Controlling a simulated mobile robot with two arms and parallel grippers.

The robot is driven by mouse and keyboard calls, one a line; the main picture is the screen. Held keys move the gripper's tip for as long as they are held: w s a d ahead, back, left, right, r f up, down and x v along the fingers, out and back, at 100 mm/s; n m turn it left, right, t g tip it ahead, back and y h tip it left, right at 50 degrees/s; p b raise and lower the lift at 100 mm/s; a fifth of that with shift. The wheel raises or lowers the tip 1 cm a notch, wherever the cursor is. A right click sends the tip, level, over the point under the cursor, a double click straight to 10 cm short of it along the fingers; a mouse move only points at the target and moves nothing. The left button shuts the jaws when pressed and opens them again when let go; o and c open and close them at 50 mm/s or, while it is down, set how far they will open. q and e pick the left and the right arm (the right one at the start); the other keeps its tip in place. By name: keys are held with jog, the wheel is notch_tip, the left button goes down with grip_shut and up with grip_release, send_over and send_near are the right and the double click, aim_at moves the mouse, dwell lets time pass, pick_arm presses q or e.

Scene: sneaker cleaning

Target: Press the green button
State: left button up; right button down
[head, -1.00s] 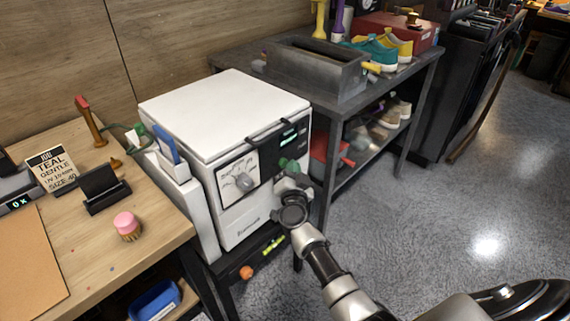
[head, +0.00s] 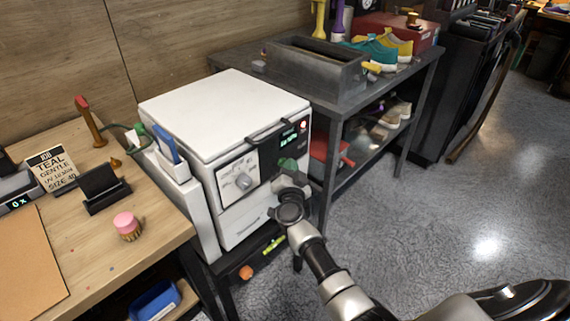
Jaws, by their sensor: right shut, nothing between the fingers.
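The green button (head: 287,164) sits on the right of the front panel of a white machine (head: 222,112). My right gripper (head: 290,182) is shut and empty, just below and in front of the button. The wrist partly hides the fingers, and I cannot tell whether they touch the button. Above the button is a small display (head: 289,140) with green characters, and a red light (head: 303,125) glows beside it. My left gripper is not in view.
A dark metal bench (head: 400,80) with shoes stands behind at right. The floor at right is clear.

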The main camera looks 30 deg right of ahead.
jog(key=shift+s+d+p, duration=0.25)
jog(key=shift+s+p, duration=0.4)
jog(key=shift+s, duration=0.2)
jog(key=s, duration=0.1)
jog(key=s+d+p, duration=0.1)
jog(key=s, duration=0.1)
jog(key=s+p, duration=0.1)
jog(key=shift+s+d, duration=0.35)
jog(key=shift+d, duration=0.05)
jog(key=shift+f, duration=0.1)
dwell(0.6)
